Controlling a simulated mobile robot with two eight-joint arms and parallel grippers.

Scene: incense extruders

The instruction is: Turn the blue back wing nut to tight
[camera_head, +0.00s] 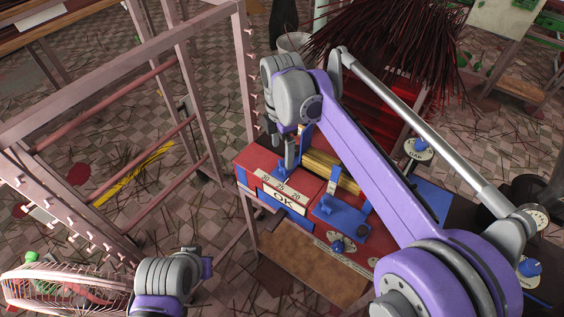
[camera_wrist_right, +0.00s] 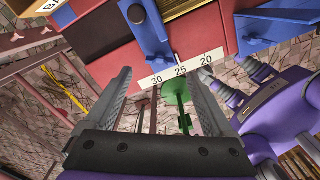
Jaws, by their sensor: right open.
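The red machine (camera_head: 262,160) carries a 30-25-20 scale, an OK plate and several blue fittings. A blue upright (camera_head: 307,137) stands beside my right gripper (camera_head: 289,156), which points down over the scale end. I cannot tell which fitting is the back wing nut. In the right wrist view, a blue winged piece (camera_wrist_right: 147,32) with a round boss lies beyond the open fingers, its tip near the 25 mark. Nothing is between the fingertips, and they are apart from the blue piece. My left wrist (camera_head: 166,276) is low in the head view; its fingers do not show.
Another blue winged fitting (camera_head: 331,181) and a blue knob (camera_head: 341,244) sit right of the scale. Bundled yellow sticks (camera_head: 330,166) lie behind. A pink metal rack (camera_head: 247,75) stands left. My right arm covers much of the machine's right side.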

